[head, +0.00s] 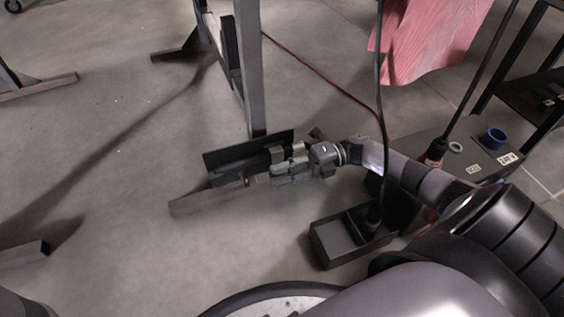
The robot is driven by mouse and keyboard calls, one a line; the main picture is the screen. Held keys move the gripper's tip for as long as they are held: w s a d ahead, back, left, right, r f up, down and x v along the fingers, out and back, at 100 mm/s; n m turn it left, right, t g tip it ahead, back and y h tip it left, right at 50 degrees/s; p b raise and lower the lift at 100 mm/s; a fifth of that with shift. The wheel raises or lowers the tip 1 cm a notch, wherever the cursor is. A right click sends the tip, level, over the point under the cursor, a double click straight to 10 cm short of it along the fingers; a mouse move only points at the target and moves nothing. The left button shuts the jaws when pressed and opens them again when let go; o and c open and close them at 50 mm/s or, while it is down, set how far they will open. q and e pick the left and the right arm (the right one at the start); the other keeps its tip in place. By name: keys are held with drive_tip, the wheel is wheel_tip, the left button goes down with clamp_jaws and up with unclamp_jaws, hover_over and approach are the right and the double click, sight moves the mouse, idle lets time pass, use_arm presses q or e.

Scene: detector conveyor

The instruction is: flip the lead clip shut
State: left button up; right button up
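My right arm comes in from the right. Its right gripper (284,169) is low by the foot of a grey metal stand (250,70), in front of a dark upright plate (225,158). The greenish-grey fingers are small, and I cannot tell whether they are open or shut. A small grey block (277,154) shows just behind the fingers; I cannot tell whether they touch it. I cannot make out the lead clip for certain; the gripper may hide it. My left gripper is not in view.
A black divided tray (331,246) stands on the floor below my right arm, with a black cable running down into it. A red cable (318,72) crosses the floor. The left floor is mostly clear.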

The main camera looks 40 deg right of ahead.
drive_tip(key=shift+r, duration=0.1)
wheel_tip(320, 180, up, 10)
drive_tip(key=shift+w+f, duration=0.1)
drive_tip(key=shift+f, duration=0.1)
drive_tip(key=shift+r, duration=0.4)
drive_tip(key=shift+f, duration=0.1)
